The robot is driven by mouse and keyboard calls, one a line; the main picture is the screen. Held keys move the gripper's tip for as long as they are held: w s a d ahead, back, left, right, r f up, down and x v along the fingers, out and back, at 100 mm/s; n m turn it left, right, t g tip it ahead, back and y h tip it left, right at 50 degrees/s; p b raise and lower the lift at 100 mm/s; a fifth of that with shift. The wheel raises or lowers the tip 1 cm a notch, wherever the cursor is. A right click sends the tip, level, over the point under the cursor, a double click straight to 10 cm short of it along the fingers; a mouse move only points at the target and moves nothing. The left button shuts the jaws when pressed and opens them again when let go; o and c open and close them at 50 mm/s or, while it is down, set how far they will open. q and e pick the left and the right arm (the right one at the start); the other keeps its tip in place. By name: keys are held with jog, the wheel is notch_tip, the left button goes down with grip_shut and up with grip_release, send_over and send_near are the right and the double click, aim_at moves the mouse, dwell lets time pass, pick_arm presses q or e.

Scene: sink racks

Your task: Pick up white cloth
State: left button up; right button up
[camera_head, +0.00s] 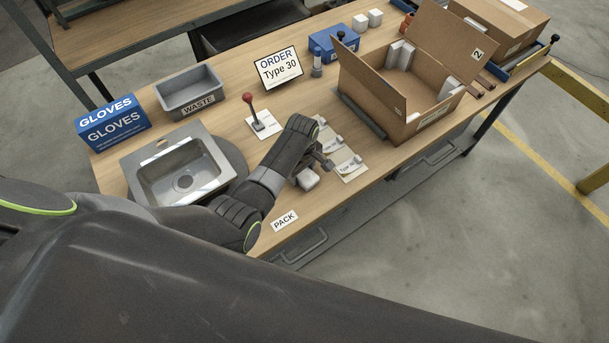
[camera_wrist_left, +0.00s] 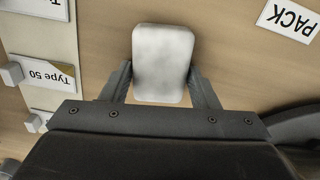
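The white cloth (camera_head: 308,180) is a small, rounded, folded-looking pad near the front edge of the wooden table. In the left wrist view, the cloth (camera_wrist_left: 163,62) lies between the two fingers of my left gripper (camera_wrist_left: 161,68), its lower end partly hidden by the gripper. The fingers stand close along both sides of it. I cannot tell whether they press on it or whether it is off the table. In the head view, my left gripper (camera_head: 318,166) is at the cloth, partly covering it. My right gripper is not in view.
A PACK label (camera_head: 284,221) lies at the front edge. Type cards with small parts (camera_head: 350,165) lie right of the gripper. Around are a sink (camera_head: 146,189), a red-knobbed lever (camera_head: 249,99), a WASTE bin (camera_head: 170,88), a gloves box (camera_head: 112,124) and an open carton (camera_head: 427,132).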

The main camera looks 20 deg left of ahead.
pick_arm(q)
jog(key=c, duration=0.6)
jog(key=shift+r, duration=5.05)
